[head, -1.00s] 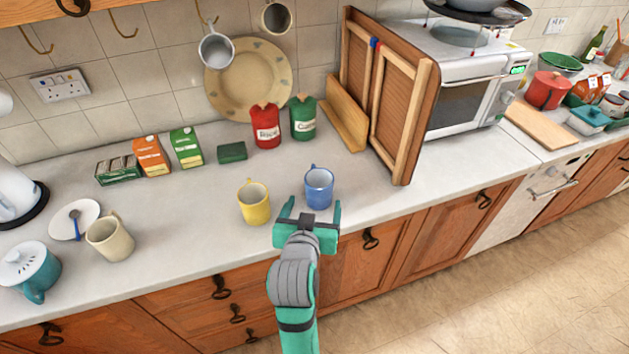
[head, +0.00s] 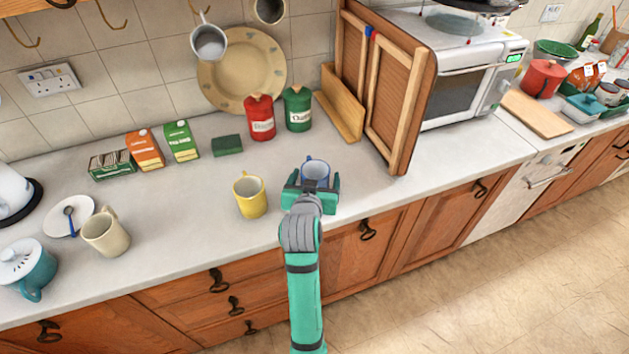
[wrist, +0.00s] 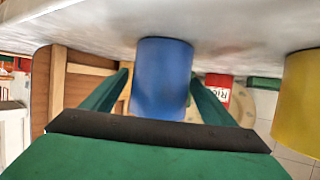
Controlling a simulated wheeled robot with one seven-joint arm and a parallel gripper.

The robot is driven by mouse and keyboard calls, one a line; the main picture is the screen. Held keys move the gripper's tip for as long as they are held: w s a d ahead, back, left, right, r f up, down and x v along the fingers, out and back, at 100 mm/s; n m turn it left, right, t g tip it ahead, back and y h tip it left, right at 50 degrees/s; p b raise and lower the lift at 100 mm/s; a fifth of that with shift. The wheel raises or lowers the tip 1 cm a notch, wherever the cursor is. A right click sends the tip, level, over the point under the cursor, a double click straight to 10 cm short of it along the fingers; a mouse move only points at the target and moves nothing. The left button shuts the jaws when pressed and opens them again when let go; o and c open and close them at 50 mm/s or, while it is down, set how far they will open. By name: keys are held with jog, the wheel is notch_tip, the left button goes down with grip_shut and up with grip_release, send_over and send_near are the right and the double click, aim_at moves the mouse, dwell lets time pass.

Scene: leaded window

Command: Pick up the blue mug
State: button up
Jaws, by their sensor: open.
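The blue mug (head: 316,170) stands upright on the counter near its front edge. In the head view its lower part is hidden behind my gripper (head: 311,186). My gripper is open, with one finger on each side of the mug. In the wrist view the blue mug (wrist: 162,78) shows large between the two spread fingers, with a gap visible on both sides. I cannot tell how deep it sits between them.
A yellow mug (head: 250,196) stands close to the left of my gripper. A wooden framed panel (head: 395,105) stands to the right. Red (head: 261,119) and green (head: 298,110) canisters stand behind. A cream mug (head: 105,233) is farther left.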

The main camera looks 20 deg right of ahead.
jog(key=shift+w+d+f, duration=0.1)
jog(key=shift+w, duration=0.1)
jog(key=c, duration=1.4)
jog(key=shift+o, duration=0.2)
